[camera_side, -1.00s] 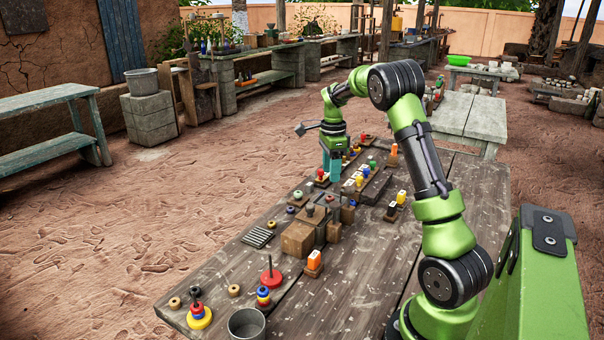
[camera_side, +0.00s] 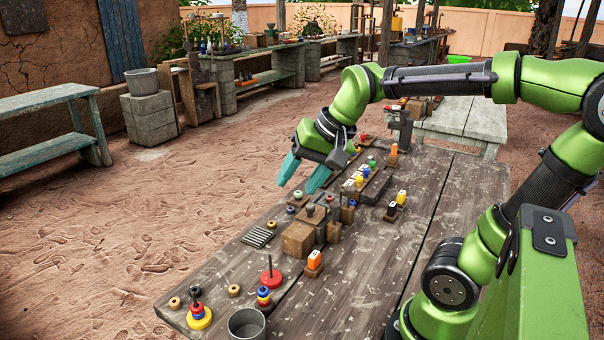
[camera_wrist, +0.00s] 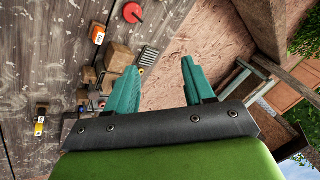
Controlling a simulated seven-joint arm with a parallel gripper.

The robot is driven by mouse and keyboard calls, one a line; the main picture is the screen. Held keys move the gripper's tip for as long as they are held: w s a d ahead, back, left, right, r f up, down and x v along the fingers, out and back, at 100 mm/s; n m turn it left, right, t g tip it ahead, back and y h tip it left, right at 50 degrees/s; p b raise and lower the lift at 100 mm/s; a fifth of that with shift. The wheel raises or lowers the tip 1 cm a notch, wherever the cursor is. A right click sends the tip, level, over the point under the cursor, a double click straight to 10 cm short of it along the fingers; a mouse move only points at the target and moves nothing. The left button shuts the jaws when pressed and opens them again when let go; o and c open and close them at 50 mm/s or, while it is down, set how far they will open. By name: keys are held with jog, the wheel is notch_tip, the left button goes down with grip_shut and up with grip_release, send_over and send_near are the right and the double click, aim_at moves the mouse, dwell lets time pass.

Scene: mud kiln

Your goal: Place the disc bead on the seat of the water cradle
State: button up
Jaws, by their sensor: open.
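My gripper (camera_side: 298,186) is open and empty, tilted down to the left above the far left part of the table. Its two teal fingers also show spread in the wrist view (camera_wrist: 158,66). I cannot tell which is the disc bead. Wooden blocks with grey parts (camera_side: 320,213) stand mid-table; I cannot tell whether they are the water cradle.
The table's right front (camera_side: 370,290) is clear.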

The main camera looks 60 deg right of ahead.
jog(key=s+a+f+n+t, duration=0.1)
jog(key=s+a+f+n, duration=0.1)
jog(key=s+a+n, duration=0.3)
jog(key=shift+s+a+y, duration=0.2)
jog(key=shift+s+y, duration=0.05)
jog(key=shift+y, duration=0.05)
jog(key=shift+o, duration=1)
jog(key=o, duration=0.7)
jog(key=shift+m+g+h, duration=0.4)
jog(key=shift+m, duration=0.4)
jog(key=w+d, duration=0.1)
jog(key=d, duration=0.1)
jog(key=w+d+f, duration=0.1)
jog(key=w+d, duration=0.1)
jog(key=shift+w+d+f, duration=0.15)
jog(key=shift+w, duration=0.05)
jog(key=w+d+m+g+h, duration=0.1)
jog(key=w+d+m+g, duration=0.35)
jog(key=d, duration=1.05)
jog(key=w+d+m+g, duration=0.2)
jog(key=w+d+m, duration=0.45)
jog(key=d, duration=0.85)
jog(key=shift+m+t, duration=0.25)
jog(key=shift+m, duration=0.25)
jog(key=f, duration=0.3)
jog(key=s+f, duration=0.1)
jog(key=f, duration=0.6)
jog(key=shift+s+d, duration=0.1)
jog(key=shift+s, duration=0.1)
